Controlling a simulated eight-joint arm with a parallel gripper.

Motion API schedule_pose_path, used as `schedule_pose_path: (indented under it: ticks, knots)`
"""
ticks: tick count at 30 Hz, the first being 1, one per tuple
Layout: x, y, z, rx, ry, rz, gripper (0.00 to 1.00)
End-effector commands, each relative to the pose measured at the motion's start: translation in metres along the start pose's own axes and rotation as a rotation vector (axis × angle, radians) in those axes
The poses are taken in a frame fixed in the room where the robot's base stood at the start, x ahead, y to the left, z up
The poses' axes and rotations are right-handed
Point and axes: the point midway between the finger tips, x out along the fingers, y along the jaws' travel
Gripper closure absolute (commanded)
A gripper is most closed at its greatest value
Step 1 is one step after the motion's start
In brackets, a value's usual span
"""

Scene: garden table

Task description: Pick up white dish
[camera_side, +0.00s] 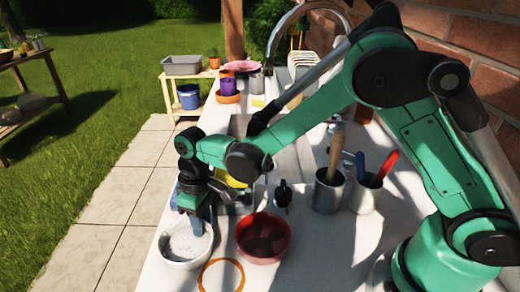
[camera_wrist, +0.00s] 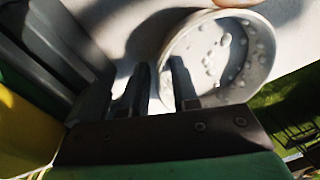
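The white dish (camera_side: 184,262) is a round bowl near the left edge of the white table in the side view, with small pale lumps or droplets inside. It also shows at the upper right of the wrist view (camera_wrist: 226,62). My gripper (camera_side: 197,222) points down at the dish's back rim. In the wrist view my gripper (camera_wrist: 160,82) has its two fingers apart, one over the dish's inside and one outside, with the rim between them. Whether either finger touches the rim cannot be told. The dish rests on the table, upright.
A red bowl (camera_side: 263,238) with dark contents stands just right of the dish. Metal cups (camera_side: 328,190) with utensils stand further right. A sink and dark basin lie behind my gripper. The table edge is close on the left.

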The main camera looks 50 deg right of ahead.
Motion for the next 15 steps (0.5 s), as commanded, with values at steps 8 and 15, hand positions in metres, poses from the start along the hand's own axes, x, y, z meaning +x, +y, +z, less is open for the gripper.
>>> schedule_pose_path:
  ticks: [8,15]
  knots:
    - [-0.0003,-0.0001,-0.0001,0.0,0.0,0.0,1.0]
    - [-0.0005,0.0,-0.0001,-0.001,0.0,0.0,1.0]
